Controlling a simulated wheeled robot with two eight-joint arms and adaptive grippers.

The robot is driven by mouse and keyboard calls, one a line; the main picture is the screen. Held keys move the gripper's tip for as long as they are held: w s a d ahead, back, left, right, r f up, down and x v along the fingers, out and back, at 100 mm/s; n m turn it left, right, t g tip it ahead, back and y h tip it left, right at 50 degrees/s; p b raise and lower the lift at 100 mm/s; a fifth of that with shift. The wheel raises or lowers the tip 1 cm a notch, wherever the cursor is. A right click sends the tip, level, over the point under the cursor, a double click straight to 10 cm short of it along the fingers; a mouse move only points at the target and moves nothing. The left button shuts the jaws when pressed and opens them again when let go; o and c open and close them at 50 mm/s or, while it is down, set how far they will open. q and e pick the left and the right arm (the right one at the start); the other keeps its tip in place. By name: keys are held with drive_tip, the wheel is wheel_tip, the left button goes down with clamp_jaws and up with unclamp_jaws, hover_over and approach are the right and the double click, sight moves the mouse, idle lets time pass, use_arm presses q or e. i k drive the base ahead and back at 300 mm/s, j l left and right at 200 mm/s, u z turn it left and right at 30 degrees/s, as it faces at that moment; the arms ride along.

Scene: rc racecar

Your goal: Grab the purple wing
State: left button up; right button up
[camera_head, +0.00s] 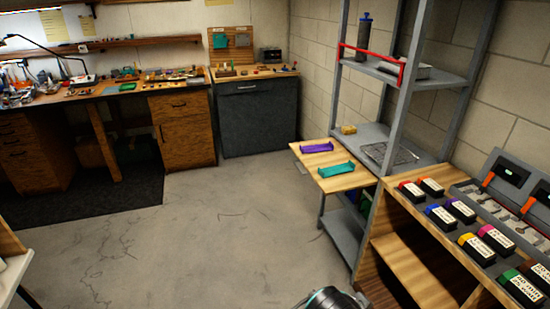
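The purple wing (316,147) lies flat on a small wooden shelf board (352,182) that juts out beside the grey metal rack. A teal wing (336,169) lies on the same board, nearer to me, with a gap between the two. Nothing touches the purple wing and it is fully visible. Part of my own arm shows at the bottom edge, well short of the board. Neither gripper is in view.
The grey rack (385,110) stands behind and right of the board. A wooden bench (400,268) with several coloured battery packs (467,211) fills the right. Workbenches (150,90) line the back wall. The concrete floor (215,225) in the middle is clear.

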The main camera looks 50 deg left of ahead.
sight(328, 147)
drive_tip(key=u, duration=1.4)
